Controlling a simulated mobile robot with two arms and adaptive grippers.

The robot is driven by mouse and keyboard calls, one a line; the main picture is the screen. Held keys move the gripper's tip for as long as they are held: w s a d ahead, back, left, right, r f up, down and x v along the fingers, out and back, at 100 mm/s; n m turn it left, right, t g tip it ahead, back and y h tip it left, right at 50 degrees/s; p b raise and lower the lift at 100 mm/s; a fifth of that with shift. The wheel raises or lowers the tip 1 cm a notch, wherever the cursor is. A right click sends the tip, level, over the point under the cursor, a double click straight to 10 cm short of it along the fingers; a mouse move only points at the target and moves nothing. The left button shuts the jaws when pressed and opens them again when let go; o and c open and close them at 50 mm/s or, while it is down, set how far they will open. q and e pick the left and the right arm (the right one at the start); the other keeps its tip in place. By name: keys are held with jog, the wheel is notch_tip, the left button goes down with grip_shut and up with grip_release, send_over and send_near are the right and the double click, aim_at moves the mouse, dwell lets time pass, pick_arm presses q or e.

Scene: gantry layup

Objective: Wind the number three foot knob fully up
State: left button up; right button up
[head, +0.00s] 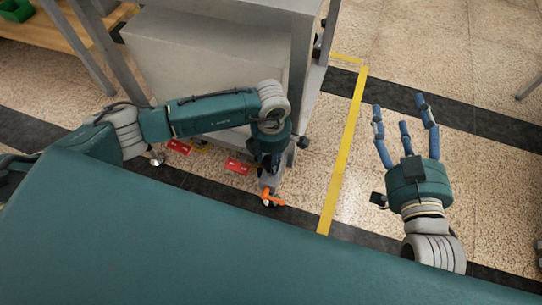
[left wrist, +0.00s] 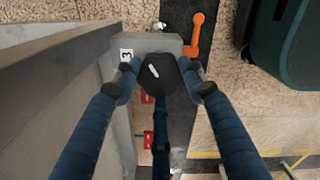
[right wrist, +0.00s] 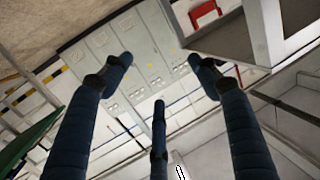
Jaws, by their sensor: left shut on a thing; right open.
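The dark knob (left wrist: 158,74) with a white mark shows in the left wrist view, on a grey foot bracket next to a label with the number 3 (left wrist: 126,55). My left gripper (left wrist: 161,92) is shut on this knob, with a finger at either side and the third below. In the head view my left gripper (head: 268,165) is low at the cabinet's near right corner, and the arm hides the knob. My right gripper (head: 405,112) is open and empty, raised over the floor at the right. It also shows empty in the right wrist view (right wrist: 160,80).
An orange lever (left wrist: 196,35) sticks out beside the foot, also seen in the head view (head: 272,199). Red tags (head: 238,166) show low along the grey cabinet (head: 205,55). A yellow floor line (head: 345,150) runs right of it. The floor at the right is clear.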

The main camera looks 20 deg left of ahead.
pick_arm(q)
jog(key=n+p, duration=0.1)
jog(key=n, duration=0.2)
jog(key=shift+r+n+p, duration=0.15)
jog(key=shift+n+p, duration=0.15)
jog(key=shift+p, duration=0.05)
jog(key=n+p, duration=0.1)
jog(key=n, duration=0.2)
pick_arm(e)
jog(key=s+d+f+g+h, duration=0.1)
jog(key=s+f+g, duration=0.3)
jog(key=f, duration=0.4)
jog(key=s+d+f+g+h, duration=0.1)
jog(key=s+d+f+g, duration=0.2)
jog(key=s+f+g, duration=0.2)
notch_tip(320, 180, down, 3)
jog(key=shift+s+d+r+h, duration=0.15)
jog(key=shift+s+d+h, duration=0.2)
jog(key=shift+s, duration=0.55)
pick_arm(q)
jog(key=o, duration=1.2)
notch_tip(320, 180, up, 12)
jog(key=shift+f, duration=0.1)
